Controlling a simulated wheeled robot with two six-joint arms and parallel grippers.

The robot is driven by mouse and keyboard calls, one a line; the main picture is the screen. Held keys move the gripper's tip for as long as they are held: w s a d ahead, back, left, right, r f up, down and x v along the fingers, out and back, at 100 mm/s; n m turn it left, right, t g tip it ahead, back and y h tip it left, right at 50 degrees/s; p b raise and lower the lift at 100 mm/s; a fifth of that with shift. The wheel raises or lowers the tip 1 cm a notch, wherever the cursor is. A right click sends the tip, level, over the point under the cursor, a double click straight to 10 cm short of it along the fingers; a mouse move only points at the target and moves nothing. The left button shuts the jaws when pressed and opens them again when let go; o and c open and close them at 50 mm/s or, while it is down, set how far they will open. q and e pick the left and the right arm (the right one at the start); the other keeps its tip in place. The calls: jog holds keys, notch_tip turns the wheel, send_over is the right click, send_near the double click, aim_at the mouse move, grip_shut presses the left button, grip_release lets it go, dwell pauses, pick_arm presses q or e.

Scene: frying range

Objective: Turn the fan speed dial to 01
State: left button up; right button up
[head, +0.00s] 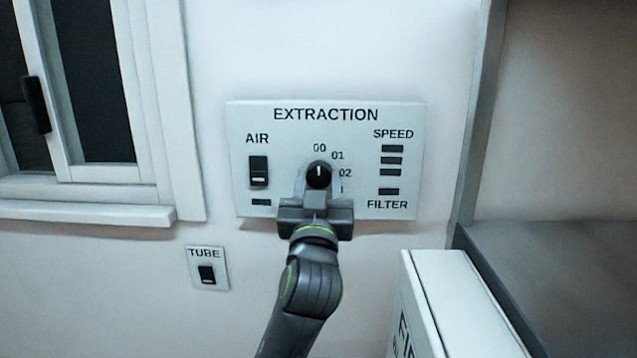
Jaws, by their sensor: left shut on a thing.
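The fan speed dial (319,174) is a round black knob in the middle of the white EXTRACTION panel (280,143) on the wall. Its white pointer mark stands about upright, toward the 00 label. The labels 01 and 02 follow to the right of the knob, and a lower label is partly hidden by the gripper. My left gripper (319,179) comes up from below, with one finger on each side of the dial, and is shut on it. My right gripper is not in view.
On the panel, an AIR rocker switch (259,171) sits left of the dial and SPEED indicator bars (391,160) sit right. A TUBE switch (207,274) is below left. A window (95,90) is at left; a white box (455,305) stands at lower right.

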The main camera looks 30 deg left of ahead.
pick_arm(q)
jog(key=shift+a+r+m+t+h+p, duration=0.15)
jog(key=shift+m+h+p, duration=0.1)
jog(key=shift+m+p, duration=0.4)
jog(key=shift+d+r+m+t+h+p, duration=0.15)
jog(key=shift+m+h+p, duration=0.1)
jog(key=shift+m+p, duration=0.4)
jog(key=m+h+p, duration=0.1)
jog(key=m+p, duration=0.1)
jog(key=m, duration=0.1)
jog(key=m+h+p, duration=0.2)
jog(key=m+p, duration=0.1)
jog(key=m, duration=0.1)
jog(key=shift+a+t+h, duration=0.15)
jog(key=shift+t+h, duration=0.15)
jog(key=shift+t, duration=0.1)
jog(key=shift+s+f+m+h+p, duration=0.1)
jog(key=shift+m+h+p, duration=0.7)
jog(key=shift+m+p, duration=0.7)
jog(key=o, duration=1)
jog(key=shift+f, duration=0.1)
jog(key=shift+f, duration=0.15)
